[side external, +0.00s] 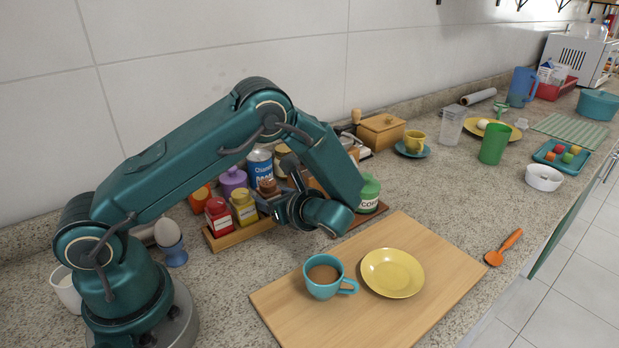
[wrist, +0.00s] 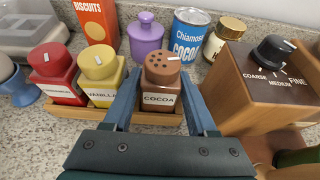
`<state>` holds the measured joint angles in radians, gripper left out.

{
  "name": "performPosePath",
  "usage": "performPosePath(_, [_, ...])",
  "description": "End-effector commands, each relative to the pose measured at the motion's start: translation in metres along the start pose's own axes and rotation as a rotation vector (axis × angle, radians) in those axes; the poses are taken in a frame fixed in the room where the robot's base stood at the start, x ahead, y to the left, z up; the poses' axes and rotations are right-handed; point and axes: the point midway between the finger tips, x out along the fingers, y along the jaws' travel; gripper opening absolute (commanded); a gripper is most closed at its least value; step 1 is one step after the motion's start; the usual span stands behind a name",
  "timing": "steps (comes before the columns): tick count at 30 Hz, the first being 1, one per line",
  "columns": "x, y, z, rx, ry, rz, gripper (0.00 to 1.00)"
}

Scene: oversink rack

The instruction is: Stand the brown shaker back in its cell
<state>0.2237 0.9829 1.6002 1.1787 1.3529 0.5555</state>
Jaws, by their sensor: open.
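The brown shaker (wrist: 161,84), labelled COCOA, is upright at the right end of the wooden rack (wrist: 72,108), beside the yellow shaker (wrist: 101,77) and the red shaker (wrist: 56,75). My gripper (wrist: 161,74) is open, with one finger on each side of the brown shaker. In the side external view the brown shaker's top (side external: 268,187) shows behind my gripper (side external: 278,207), and the rack's front wall (side external: 238,236) shows at left.
A wooden grinder with a black dial (wrist: 275,85) stands close on the right. Behind the rack are a purple jar (wrist: 145,35), a blue cocoa can (wrist: 187,36) and a biscuits box (wrist: 95,20). A board (side external: 400,310) with a cup and plate lies in front.

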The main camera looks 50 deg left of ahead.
Motion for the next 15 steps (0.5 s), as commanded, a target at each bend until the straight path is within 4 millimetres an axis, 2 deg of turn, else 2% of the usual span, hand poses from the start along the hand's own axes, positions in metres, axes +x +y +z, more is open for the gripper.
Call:
performPosePath(5, [-0.024, -0.001, 0.001, -0.001, 0.0, -0.002, 0.62])
performPosePath(15, [-0.094, 0.0, 0.0, 0.0, 0.001, -0.003, 0.62])
